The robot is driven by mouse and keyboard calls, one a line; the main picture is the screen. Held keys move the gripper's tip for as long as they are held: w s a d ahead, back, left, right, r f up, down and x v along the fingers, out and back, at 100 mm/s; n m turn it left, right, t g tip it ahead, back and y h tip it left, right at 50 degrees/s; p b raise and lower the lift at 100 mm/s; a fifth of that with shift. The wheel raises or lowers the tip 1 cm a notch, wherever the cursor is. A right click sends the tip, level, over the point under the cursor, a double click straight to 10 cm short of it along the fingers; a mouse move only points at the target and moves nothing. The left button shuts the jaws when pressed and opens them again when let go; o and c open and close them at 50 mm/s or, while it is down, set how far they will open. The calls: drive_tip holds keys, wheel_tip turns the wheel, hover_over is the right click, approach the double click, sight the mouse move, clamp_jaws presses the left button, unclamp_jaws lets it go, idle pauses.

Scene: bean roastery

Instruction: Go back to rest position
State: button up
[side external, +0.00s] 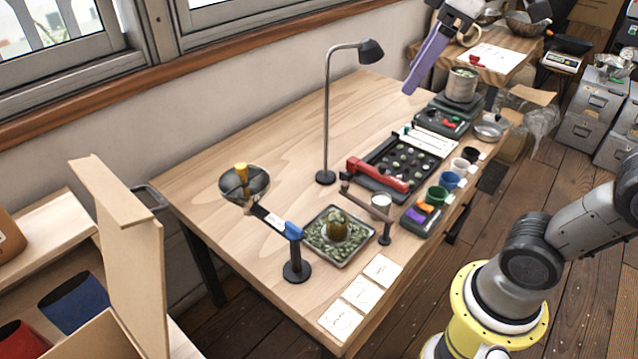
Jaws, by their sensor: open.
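My gripper (464,12) is at the top edge of the side external view, above the far end of the wooden table (230,160) and partly cut off by the frame. Its jaws are open. A long purple piece (428,62) slants down and left from it, its lower end over the table's far part. I cannot tell whether this piece belongs to the gripper. The grey canister (461,87) stands below and to the right of the purple piece, apart from it in the picture.
A desk lamp (327,120) stands mid-table. A pan on a stand (244,186), a tray of green beans (321,248), a black tray with a red handle (404,160) and coloured cups (437,195) occupy the table. The back left tabletop is clear.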

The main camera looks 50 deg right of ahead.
drive_tip(key=s+f+m, duration=0.2)
drive_tip(key=s+f, duration=0.1)
drive_tip(key=f, duration=0.4)
drive_tip(key=s+f+m+t, duration=0.1)
drive_tip(key=s+f+m, duration=0.1)
drive_tip(key=s+f, duration=0.2)
wheel_tip(320, 180, down, 4)
drive_tip(key=shift+s+d+r, duration=0.1)
drive_tip(key=shift+s+d, duration=0.2)
drive_tip(key=shift+d, duration=0.15)
